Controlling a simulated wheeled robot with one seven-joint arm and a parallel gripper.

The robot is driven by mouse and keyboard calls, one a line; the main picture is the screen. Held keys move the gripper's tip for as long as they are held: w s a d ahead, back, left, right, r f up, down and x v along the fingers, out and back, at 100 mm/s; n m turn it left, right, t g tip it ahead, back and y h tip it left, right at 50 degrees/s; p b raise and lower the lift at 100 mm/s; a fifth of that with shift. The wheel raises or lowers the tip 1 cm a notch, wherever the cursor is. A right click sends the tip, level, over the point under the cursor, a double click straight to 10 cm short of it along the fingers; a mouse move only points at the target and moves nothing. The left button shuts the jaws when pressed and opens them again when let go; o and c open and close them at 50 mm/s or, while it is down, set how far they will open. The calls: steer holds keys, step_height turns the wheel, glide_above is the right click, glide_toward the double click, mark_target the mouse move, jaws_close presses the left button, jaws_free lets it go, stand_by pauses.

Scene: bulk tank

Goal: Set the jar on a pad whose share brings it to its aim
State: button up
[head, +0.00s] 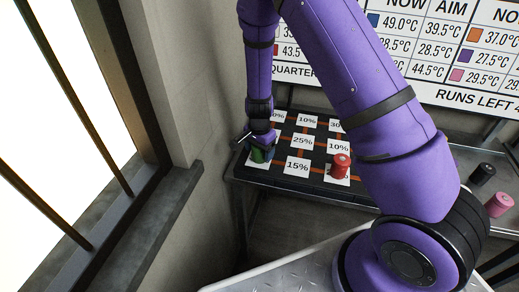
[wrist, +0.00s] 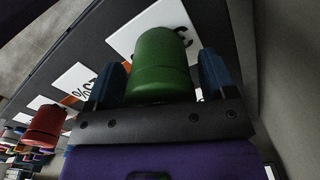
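A green jar (head: 257,155) is at the front left corner of the black pad board (head: 268,176). My gripper (head: 258,142) is over it. Readable pad labels include 10%, 25%, 10% and 15%. A red jar (head: 340,166) stands on the front right pad, partly covering its label.
A black jar (head: 482,174) and a pink jar (head: 498,204) stand on the table at right. A wall chart (head: 440,50) lists NOW and AIM temperatures; my arm hides part of it. A wall and window (head: 60,90) are close on the left.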

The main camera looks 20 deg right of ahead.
steer(key=shift+r, duration=0.1)
step_height(320, 180, up, 12)
steer(key=shift+f, duration=0.25)
steer(key=s+d+r+n+t+y, duration=0.1)
steer(key=s+r+n, duration=0.1)
steer(key=s+r, duration=0.35)
steer(key=s+d+r+n, duration=0.1)
steer(key=s+r+n, duration=0.1)
steer(key=r, duration=0.6)
steer(key=s+d+r+n+t+y, duration=0.1)
steer(key=s+r, duration=0.2)
steer(key=r, duration=0.4)
steer(key=s+d+r+n+t+h, duration=0.1)
steer(key=s+d+r+n, duration=0.1)
steer(key=s+r, duration=0.3)
steer(key=s+d+r+n+t+h, duration=0.1)
steer(key=s+r+n, duration=0.3)
steer(key=s, duration=1)
steer(key=shift+d+r+n+t, duration=0.3)
steer(key=shift+d+r+t, duration=0.15)
steer(key=shift+t, duration=0.15)
steer(key=shift+w, duration=0.1)
